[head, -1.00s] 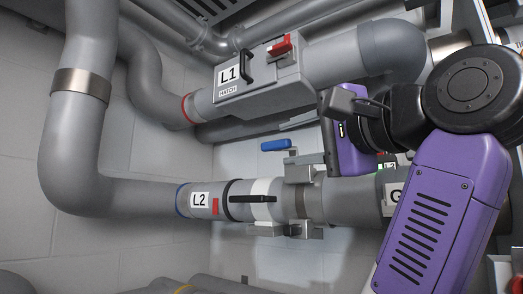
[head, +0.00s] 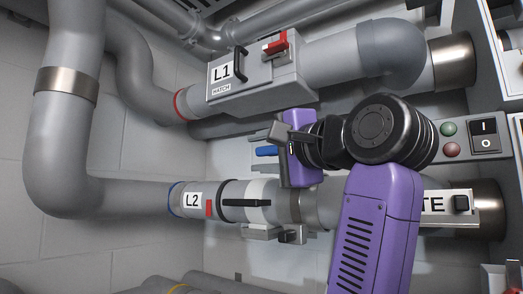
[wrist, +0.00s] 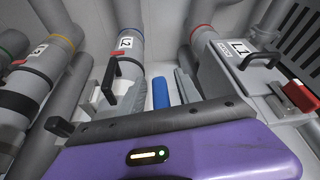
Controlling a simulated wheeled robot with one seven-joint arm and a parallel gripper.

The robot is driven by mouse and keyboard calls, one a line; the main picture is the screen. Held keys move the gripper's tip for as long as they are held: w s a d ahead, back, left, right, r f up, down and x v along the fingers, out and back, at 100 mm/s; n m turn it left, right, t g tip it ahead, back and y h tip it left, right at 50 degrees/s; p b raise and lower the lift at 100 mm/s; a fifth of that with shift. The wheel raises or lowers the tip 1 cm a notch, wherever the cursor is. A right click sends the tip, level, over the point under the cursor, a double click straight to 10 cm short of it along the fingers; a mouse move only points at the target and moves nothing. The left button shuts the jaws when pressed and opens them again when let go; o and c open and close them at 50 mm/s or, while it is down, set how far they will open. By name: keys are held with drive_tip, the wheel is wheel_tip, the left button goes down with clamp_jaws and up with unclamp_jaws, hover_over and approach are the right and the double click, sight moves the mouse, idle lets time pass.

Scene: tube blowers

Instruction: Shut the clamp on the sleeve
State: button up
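The lower pipe carries the L2 sleeve (head: 232,201), with a black ring and a black handle; it also shows in the wrist view (wrist: 130,50). The clamp's blue lever (head: 266,151) is just above this pipe, partly behind my gripper; the wrist view shows the blue lever (wrist: 160,93) just beyond the gripper's front edge. A metal clamp bracket (head: 291,236) shows under the pipe; its upper part is hidden. My gripper (head: 277,136) is in front of and above the clamp.
The L1 hatch box (head: 255,80), with a black handle and red latch, sits on the upper pipe close above my gripper. A switch panel (head: 467,140) and a partly hidden gate label (head: 434,204) are at right. Open wall shows at lower left.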

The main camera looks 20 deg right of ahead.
drive_tip(key=shift+c, duration=0.2)
clamp_jaws()
idle(1.1)
